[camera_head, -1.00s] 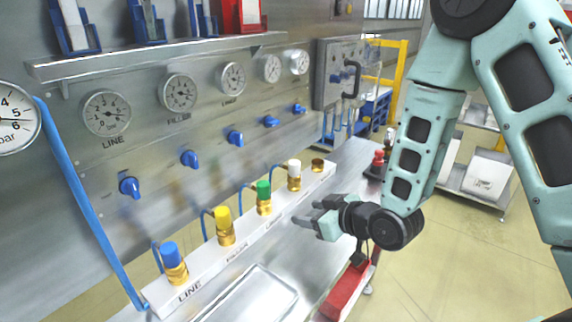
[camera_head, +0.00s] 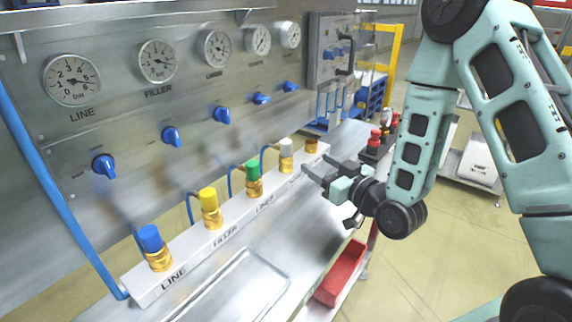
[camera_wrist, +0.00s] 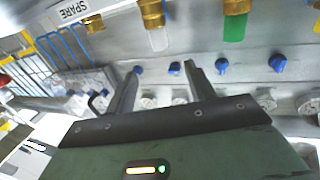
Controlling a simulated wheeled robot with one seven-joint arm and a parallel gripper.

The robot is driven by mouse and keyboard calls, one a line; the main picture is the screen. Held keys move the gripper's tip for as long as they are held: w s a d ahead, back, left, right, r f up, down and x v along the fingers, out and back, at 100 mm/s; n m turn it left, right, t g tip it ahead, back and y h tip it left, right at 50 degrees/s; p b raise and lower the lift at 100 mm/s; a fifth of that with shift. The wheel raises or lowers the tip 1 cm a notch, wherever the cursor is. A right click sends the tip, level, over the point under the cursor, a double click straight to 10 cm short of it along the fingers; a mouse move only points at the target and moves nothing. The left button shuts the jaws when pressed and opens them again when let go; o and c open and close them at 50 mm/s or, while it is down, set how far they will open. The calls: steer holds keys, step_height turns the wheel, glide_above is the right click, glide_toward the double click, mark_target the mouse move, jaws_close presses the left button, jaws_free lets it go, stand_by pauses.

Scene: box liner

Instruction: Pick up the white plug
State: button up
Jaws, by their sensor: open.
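The white plug (camera_head: 286,147) stands upright in a brass fitting on the white manifold bar, between the green plug (camera_head: 253,169) and an uncapped brass fitting (camera_head: 310,146). My gripper (camera_head: 320,168) is open and empty, to the right of the white plug and a little lower in the head view, apart from it. In the wrist view, which looks upside down, the white plug (camera_wrist: 158,40) hangs under its brass fitting, just beyond the gap between my two fingers (camera_wrist: 160,72). Neither finger visibly touches it.
Yellow (camera_head: 208,197) and blue (camera_head: 150,238) plugs stand further along the white bar (camera_head: 195,254). Blue valve knobs (camera_head: 221,115) and gauges line the panel behind. A metal tray (camera_head: 240,288) lies in front, and a red bin (camera_head: 342,272) is below the bench edge.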

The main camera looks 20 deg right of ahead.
steer(key=shift+w+a+f+b, duration=0.2)
steer(key=shift+f+b, duration=0.1)
steer(key=shift+b, duration=0.8)
steer(key=p, duration=0.2)
glide_toward(283, 140)
steer(key=x, duration=0.4)
steer(key=shift+w+f, duration=0.25)
steer(key=shift+w+a+f, duration=0.1)
steer(key=shift+w+a, duration=0.15)
steer(key=shift+w, duration=0.35)
steer(key=x, duration=0.2)
steer(key=p+x, duration=0.1)
steer(key=x, duration=0.1)
steer(key=shift+r, duration=0.25)
steer(key=shift+w+a+f, duration=0.1)
steer(key=shift+w+a, duration=0.05)
steer(key=shift+w, duration=0.45)
steer(key=c, duration=1.1)
